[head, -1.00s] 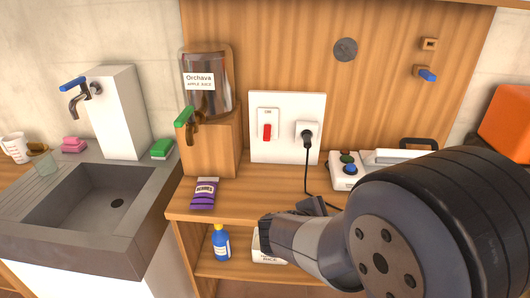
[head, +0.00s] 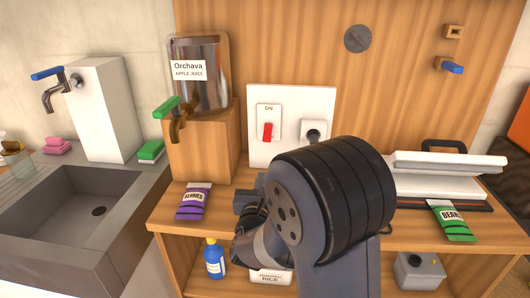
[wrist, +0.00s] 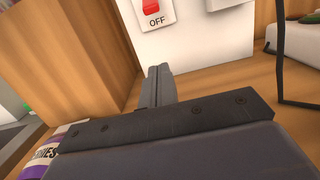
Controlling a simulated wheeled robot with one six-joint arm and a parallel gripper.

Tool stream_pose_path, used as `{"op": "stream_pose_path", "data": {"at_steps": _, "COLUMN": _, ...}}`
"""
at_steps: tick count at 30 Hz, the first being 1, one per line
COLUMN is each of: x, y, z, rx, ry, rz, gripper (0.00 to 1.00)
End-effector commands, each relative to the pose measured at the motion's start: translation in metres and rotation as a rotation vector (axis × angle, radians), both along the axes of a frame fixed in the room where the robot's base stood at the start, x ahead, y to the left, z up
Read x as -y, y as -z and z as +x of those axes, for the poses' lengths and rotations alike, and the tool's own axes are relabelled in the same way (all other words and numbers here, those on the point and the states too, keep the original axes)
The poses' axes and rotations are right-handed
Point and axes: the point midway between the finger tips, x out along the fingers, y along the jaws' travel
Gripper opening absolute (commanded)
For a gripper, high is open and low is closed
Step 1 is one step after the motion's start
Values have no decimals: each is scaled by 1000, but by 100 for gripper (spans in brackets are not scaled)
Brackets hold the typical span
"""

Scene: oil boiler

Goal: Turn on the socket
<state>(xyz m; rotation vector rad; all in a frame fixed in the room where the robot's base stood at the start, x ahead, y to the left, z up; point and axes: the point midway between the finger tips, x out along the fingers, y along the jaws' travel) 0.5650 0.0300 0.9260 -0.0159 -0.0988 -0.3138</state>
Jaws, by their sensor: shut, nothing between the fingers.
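The socket is a white wall panel (head: 290,96) against the wooden backboard. Its red switch (head: 267,131) sits low on a plate marked ON above. The switch's lower part also shows in the wrist view (wrist: 152,7), with OFF printed under it. A black plug (head: 313,133) is in the outlet to its right. My gripper (head: 243,200) is in front of and below the panel, over the wooden counter. In the wrist view its fingers (wrist: 158,82) are together and empty, pointing toward the panel below the switch and apart from it.
A purple berries packet (head: 193,202) lies left of my gripper. The juice dispenser (head: 200,75) on its wooden block stands left of the panel. The plug's black cord (wrist: 282,70) hangs on the right. A sandwich-press-like appliance (head: 440,180) and a green packet (head: 452,222) are further right.

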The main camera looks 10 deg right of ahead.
Motion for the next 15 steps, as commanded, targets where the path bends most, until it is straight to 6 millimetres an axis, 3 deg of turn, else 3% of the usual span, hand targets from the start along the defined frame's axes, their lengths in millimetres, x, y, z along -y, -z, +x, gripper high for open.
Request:
{"op": "stream_pose_path", "data": {"at_steps": 10, "x": 0, "y": -1, "z": 2, "rx": 1, "ry": -1, "rz": -1, "gripper": 0}}
{"op": "stream_pose_path", "data": {"at_steps": 15, "x": 6, "y": -2, "z": 17, "rx": 1, "ry": 2, "rz": -1, "gripper": 0}}
